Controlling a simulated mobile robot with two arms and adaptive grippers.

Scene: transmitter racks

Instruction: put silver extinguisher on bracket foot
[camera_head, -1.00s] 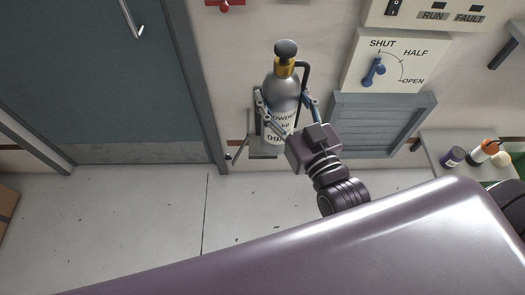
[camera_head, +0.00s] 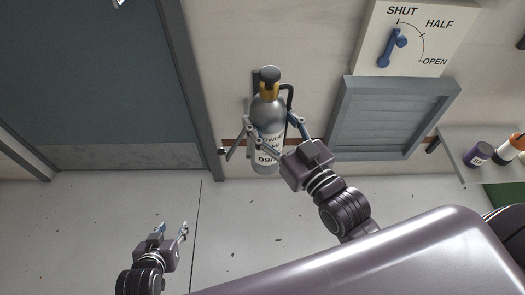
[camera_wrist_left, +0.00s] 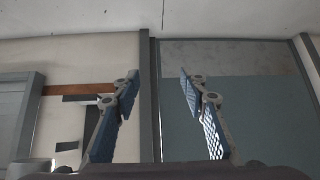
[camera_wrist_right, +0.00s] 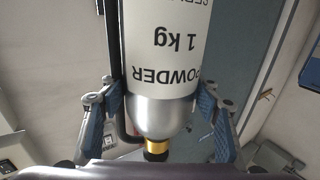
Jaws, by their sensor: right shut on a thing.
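The silver extinguisher (camera_head: 269,110) is upright against the wall, with a gold collar, black valve top, black hose and white label. My right gripper (camera_head: 275,134) is shut on its body, a finger on either side. In the right wrist view the extinguisher (camera_wrist_right: 162,118) fills the middle between the fingers (camera_wrist_right: 160,115), label upside down. Thin grey metal bracket parts (camera_head: 238,146) show left of the extinguisher's lower part. The foot is mostly hidden, and I cannot tell whether the base touches it. My left gripper (camera_head: 169,236) is open and empty, low over the floor; its fingers (camera_wrist_left: 160,95) stand apart.
A blue-grey door (camera_head: 90,90) stands at left. To the right are a louvred vent (camera_head: 390,118), a dial panel with blue lever (camera_head: 394,47) and a shelf (camera_head: 460,155) with bottles.

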